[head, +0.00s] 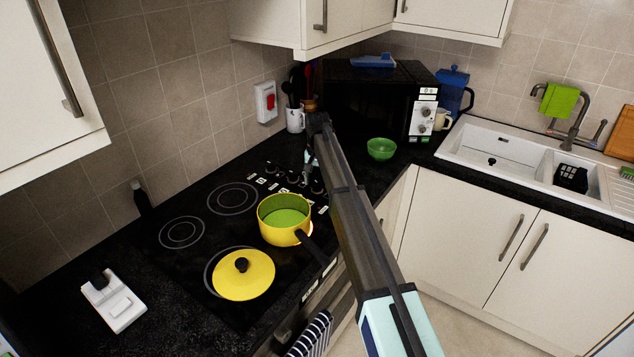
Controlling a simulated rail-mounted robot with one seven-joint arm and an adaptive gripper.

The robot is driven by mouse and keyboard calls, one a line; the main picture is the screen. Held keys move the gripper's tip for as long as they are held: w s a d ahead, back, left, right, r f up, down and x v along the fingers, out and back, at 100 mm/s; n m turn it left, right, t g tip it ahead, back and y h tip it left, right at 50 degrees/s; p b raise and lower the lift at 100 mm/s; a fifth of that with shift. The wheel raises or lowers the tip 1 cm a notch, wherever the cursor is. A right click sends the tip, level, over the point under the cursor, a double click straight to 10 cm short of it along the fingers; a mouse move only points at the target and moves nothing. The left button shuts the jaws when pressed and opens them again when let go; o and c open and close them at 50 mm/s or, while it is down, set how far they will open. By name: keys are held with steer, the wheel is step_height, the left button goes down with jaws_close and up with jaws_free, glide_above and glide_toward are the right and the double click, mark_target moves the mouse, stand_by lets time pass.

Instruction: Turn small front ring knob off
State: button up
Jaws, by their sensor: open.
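The black hob (200,265) has a row of dark knobs along its far right end, near the microwave. One knob (317,187) shows just below my gripper; which knob belongs to which ring cannot be read. A yellow pot (268,226) with a green inside stands on the front ring farther from me, and an orange glow shows at its right edge. My gripper (307,176) points down over the knob row and is open. Its fingers are small and partly dark against the hob, so contact with a knob cannot be told.
A yellow lid (258,275) covers the other front ring. Two rear rings are bare. A green bowl (381,149) stands right of my arm, before the black microwave (370,100). A utensil mug (295,120) stands behind the knobs. A wall cupboard (300,22) hangs above.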

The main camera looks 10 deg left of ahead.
steer(key=shift+f, duration=1.05)
steer(key=c, duration=1.1)
steer(key=shift+f+n+b, duration=0.1)
steer(key=shift+n+b, duration=0.3)
steer(key=shift+n, duration=0.7)
steer(key=shift+c, duration=0.2)
steer(key=n, duration=0.3)
steer(key=shift+b, duration=0.35)
steer(key=o, duration=1.1)
steer(key=shift+o, duration=0.2)
steer(key=shift+r, duration=0.2)
